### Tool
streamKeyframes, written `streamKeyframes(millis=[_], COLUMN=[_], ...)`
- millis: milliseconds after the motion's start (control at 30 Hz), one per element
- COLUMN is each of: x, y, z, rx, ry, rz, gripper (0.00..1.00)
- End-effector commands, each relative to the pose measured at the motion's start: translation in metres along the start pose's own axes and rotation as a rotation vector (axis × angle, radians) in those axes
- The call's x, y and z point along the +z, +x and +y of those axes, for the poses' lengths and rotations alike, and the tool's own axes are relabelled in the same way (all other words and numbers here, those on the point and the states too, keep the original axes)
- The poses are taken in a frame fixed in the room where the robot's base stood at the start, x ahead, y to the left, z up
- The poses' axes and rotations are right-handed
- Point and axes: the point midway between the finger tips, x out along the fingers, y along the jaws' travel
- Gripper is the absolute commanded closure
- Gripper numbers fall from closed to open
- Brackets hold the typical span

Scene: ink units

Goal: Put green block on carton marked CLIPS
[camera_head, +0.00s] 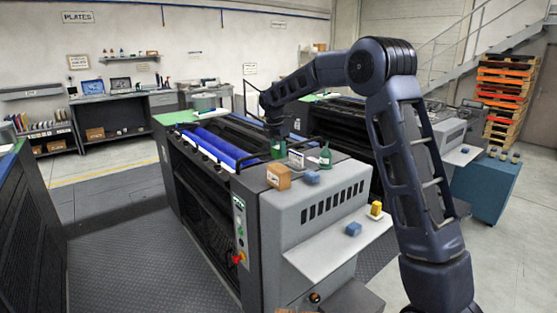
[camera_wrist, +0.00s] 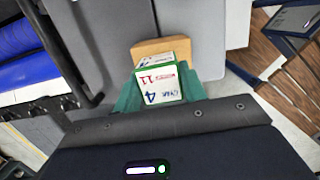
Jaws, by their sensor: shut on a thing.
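My gripper (camera_head: 277,142) is over the near end of the grey press and is shut on a green block. In the wrist view, the block (camera_wrist: 158,84) shows white faces with handwritten marks and green edges, between the green-sided fingers of my gripper (camera_wrist: 162,92). In the head view the held block is small and hard to separate from the fingers. A brown carton (camera_head: 278,177) stands on the press's grey top, nearer the camera than my gripper. In the wrist view the carton (camera_wrist: 166,47) shows just beyond the block. I cannot read CLIPS on it.
A blue block (camera_head: 312,177) lies right of the carton. A dark green bottle (camera_head: 325,155) and a white labelled card stand behind. Another blue block (camera_head: 353,230) and a yellow item (camera_head: 376,209) are on the side shelf (camera_head: 335,245). Blue rollers (camera_head: 215,145) lie left.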

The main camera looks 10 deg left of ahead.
Motion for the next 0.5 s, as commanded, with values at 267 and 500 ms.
streamKeyframes(millis=[267,500], x=[-0.004,-0.006], y=[0.024,0.044], z=[0.0,0.0], rx=[-0.001,0.001], ry=[0.0,0.0], rz=[0.0,0.0], gripper=[0.81,0.81])
